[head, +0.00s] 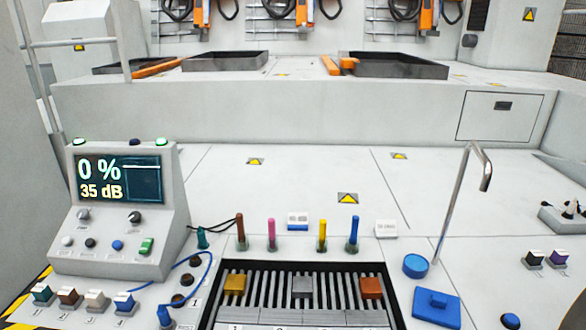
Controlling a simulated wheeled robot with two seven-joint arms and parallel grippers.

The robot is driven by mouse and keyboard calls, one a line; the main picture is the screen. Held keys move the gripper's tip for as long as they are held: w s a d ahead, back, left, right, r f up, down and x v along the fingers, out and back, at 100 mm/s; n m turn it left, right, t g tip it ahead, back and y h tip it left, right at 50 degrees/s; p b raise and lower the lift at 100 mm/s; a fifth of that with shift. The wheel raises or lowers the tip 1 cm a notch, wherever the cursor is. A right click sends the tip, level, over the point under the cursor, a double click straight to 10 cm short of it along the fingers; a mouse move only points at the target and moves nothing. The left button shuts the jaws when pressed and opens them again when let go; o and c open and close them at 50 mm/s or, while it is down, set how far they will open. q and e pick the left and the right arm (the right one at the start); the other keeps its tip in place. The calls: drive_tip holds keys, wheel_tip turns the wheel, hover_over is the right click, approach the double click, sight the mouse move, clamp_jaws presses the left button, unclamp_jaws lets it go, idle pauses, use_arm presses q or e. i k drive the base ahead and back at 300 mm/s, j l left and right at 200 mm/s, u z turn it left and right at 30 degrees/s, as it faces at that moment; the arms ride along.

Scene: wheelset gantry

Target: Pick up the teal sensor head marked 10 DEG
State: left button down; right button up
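A small teal piece (202,239) stands on the white worktop just right of the display box, with a dark cable beside it. Neither of my grippers is in view.
A display box (120,210) reads 0 % and 35 dB. Upright brown (241,232), pink (271,234), yellow (321,236) and blue (352,234) sticks stand behind the slatted tray (262,292). A bent metal pipe (462,200) rises at right. The worktop behind is mostly clear.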

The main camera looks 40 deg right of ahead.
sight(42, 292)
drive_tip(key=i+l, duration=0.15)
drive_tip(key=l, duration=0.2)
drive_tip(key=i+l+z, duration=0.1)
drive_tip(key=l, duration=0.3)
drive_tip(key=z, duration=1.75)
drive_tip(key=j+u, duration=0.1)
drive_tip(key=u, duration=0.45)
drive_tip(key=j+u, duration=0.45)
drive_tip(key=j, duration=0.15)
drive_tip(key=j+u, duration=0.5)
drive_tip(key=i+j, duration=0.1)
drive_tip(key=j, duration=0.35)
drive_tip(key=i+j, duration=0.1)
drive_tip(key=j, duration=0.4)
